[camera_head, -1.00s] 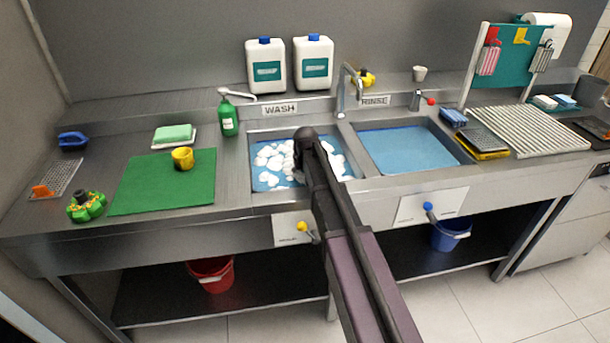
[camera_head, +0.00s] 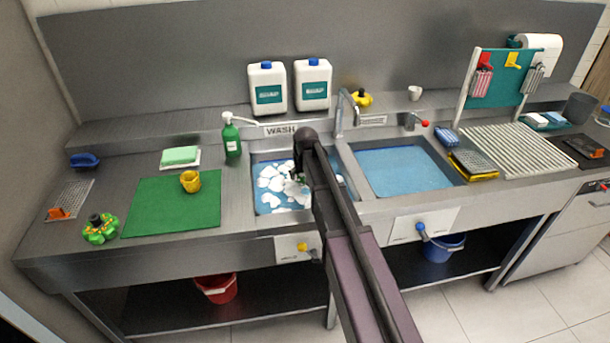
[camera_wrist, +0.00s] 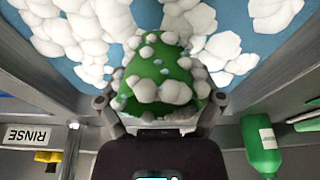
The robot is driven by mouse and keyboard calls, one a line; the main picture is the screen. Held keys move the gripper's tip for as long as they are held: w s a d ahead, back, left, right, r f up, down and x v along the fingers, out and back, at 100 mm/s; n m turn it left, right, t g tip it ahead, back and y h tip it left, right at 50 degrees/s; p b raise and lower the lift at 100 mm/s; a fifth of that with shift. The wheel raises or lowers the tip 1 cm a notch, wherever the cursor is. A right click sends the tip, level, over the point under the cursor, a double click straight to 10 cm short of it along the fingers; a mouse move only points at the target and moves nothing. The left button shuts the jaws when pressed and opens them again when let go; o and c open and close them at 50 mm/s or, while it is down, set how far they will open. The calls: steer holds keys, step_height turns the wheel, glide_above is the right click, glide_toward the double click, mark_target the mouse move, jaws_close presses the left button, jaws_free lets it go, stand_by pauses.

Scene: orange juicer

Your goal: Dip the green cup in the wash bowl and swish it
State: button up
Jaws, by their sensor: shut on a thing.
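The green cup (camera_wrist: 157,72) is between my gripper's fingers in the wrist view, with white foam lumps over it. My gripper (camera_wrist: 160,108) is shut on it. In the head view my gripper (camera_head: 298,184) is in the wash bowl (camera_head: 263,206), which holds blue water and white foam (camera_head: 272,183). My arm hides the bowl's right part and most of the cup there. How deep the cup sits in the water cannot be told.
The rinse basin (camera_head: 400,170) with blue water lies to the right, with the tap (camera_head: 341,112) between and behind. A green soap bottle (camera_head: 232,138) stands left of the wash bowl.

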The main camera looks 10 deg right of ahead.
steer(key=shift+r+p, duration=1.65)
steer(key=shift+r, duration=0.3)
